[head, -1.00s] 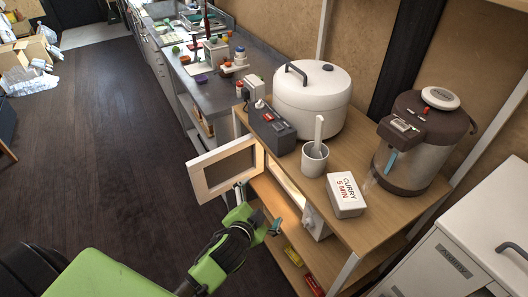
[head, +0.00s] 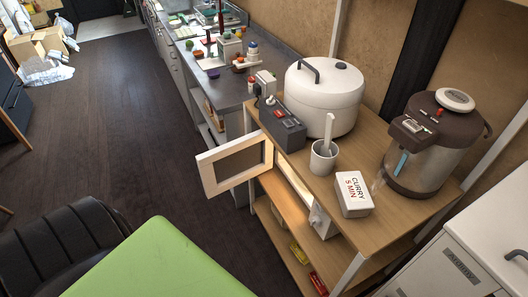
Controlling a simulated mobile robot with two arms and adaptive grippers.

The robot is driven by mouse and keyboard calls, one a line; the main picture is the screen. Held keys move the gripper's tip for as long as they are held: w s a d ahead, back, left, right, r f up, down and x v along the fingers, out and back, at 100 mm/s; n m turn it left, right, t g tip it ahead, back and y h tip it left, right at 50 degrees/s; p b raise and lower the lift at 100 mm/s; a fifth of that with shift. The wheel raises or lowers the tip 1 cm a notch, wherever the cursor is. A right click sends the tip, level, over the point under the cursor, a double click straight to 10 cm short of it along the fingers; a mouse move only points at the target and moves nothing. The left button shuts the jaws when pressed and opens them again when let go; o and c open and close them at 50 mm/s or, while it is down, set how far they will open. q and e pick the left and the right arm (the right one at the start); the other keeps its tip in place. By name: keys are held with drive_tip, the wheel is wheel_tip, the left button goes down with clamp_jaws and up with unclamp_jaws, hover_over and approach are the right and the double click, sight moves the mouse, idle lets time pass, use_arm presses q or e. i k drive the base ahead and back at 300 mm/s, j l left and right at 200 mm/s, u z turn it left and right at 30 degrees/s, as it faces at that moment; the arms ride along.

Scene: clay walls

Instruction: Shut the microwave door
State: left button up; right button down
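The microwave is on the shelf under the wooden top, mostly hidden by that top. Its lit opening and a strip of its white front (head: 318,219) show at the top's front edge. The microwave door (head: 207,174), a pale frame around a dark window, stands open. It sticks out to the left from the shelf, over the dark floor. Neither of my grippers is in view, and nothing of mine touches the visible part of the door.
On the wooden top (head: 376,176) stand a white cooker (head: 322,100), a dark box (head: 281,128), a mug (head: 322,160), a curry box (head: 353,196) and a water boiler (head: 423,155). A black chair (head: 60,250) is at lower left. The floor (head: 120,130) left of the door is clear.

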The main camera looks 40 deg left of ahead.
sight(223, 167)
drive_tip(key=j+z, duration=1)
drive_tip(key=j, duration=0.7)
drive_tip(key=k+j+z, duration=0.1)
drive_tip(key=j, duration=0.3)
drive_tip(key=k+j, duration=0.15)
drive_tip(key=j, duration=0.25)
drive_tip(key=j+z, duration=0.1)
drive_tip(key=j, duration=0.35)
drive_tip(key=k+j, duration=0.2)
drive_tip(key=j, duration=0.2)
drive_tip(key=k+j+z, duration=0.1)
drive_tip(key=j, duration=0.3)
drive_tip(key=k+j, duration=0.1)
drive_tip(key=j, duration=0.35)
drive_tip(key=z, duration=0.05)
